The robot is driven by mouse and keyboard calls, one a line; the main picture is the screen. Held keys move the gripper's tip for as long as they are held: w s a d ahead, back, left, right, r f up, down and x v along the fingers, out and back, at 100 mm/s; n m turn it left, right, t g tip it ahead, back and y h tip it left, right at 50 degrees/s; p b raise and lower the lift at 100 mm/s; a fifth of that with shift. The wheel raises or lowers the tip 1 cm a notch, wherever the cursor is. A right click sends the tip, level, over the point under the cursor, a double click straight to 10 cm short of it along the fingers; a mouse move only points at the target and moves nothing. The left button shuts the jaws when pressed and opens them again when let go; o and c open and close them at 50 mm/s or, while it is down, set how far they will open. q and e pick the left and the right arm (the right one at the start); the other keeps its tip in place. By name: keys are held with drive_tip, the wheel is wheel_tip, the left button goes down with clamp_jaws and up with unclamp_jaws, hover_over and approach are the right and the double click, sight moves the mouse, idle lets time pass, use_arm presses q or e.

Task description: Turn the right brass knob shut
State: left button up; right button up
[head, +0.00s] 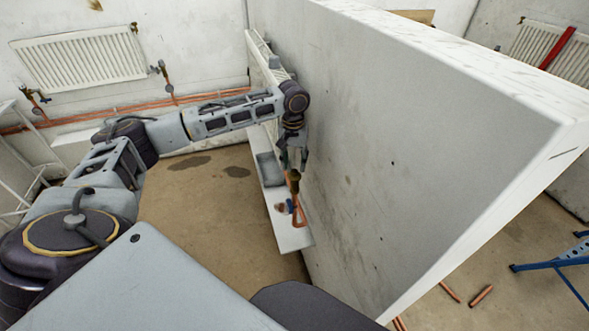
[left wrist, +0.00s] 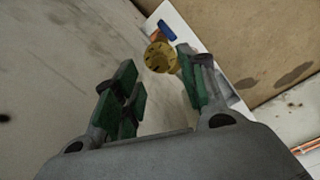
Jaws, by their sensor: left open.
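My left gripper (head: 293,160) hangs beside the grey partition wall, jaws pointing down. In the left wrist view the open green-padded fingers (left wrist: 157,75) have a round brass knob (left wrist: 160,57) just beyond and between their tips, nearer the right finger. The jaws are not closed on it, and I cannot tell whether they touch it. In the head view the brass knob (head: 293,178) shows right below the gripper, partly hidden by it. A blue part (left wrist: 167,30) and copper pipe (head: 299,213) sit by the knob. My right gripper is not in view.
The partition (head: 400,130) stands close on the right of my arm. A white ledge (head: 291,236) with a grey box (head: 267,168) runs along its foot. A white radiator (head: 80,60) with valves hangs on the back wall. Bare brown floor (head: 205,215) lies left.

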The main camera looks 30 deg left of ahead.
sight(295, 171)
use_arm(q)
drive_tip(key=shift+f, duration=1.75)
clamp_jaws()
